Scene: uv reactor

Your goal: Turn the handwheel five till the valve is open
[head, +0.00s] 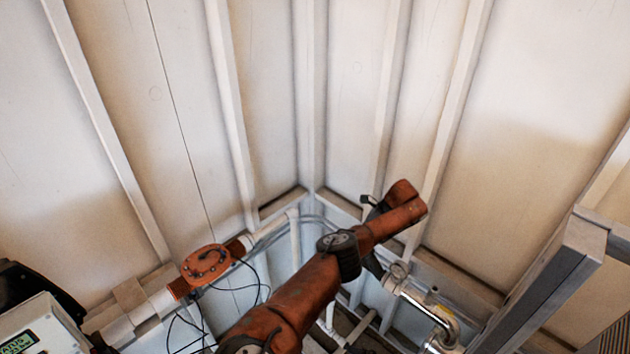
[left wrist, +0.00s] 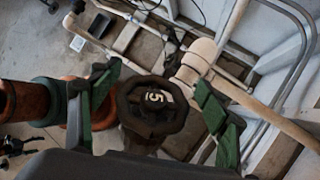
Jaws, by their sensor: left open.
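Handwheel five (left wrist: 152,105) is a dark round wheel with a white 5 at its hub. It sits near the middle of the left wrist view, almost face-on. My left gripper (left wrist: 157,78) is open, one green finger on each side of the wheel, with a visible gap beside the rim. I cannot tell whether the fingers are level with the rim or above it. The lower part of the valve is hidden. In the head view I cannot pick out this wheel for sure, nor my left gripper's fingers. My right gripper is in neither view.
A large rust-orange tubular body (head: 299,295) with a dark round part (head: 338,254) crosses the lower head view. A pale pipe elbow (left wrist: 200,55) lies close to the wheel's upper right. A grey metal frame (head: 545,290) and silver piping (head: 440,315) stand at right.

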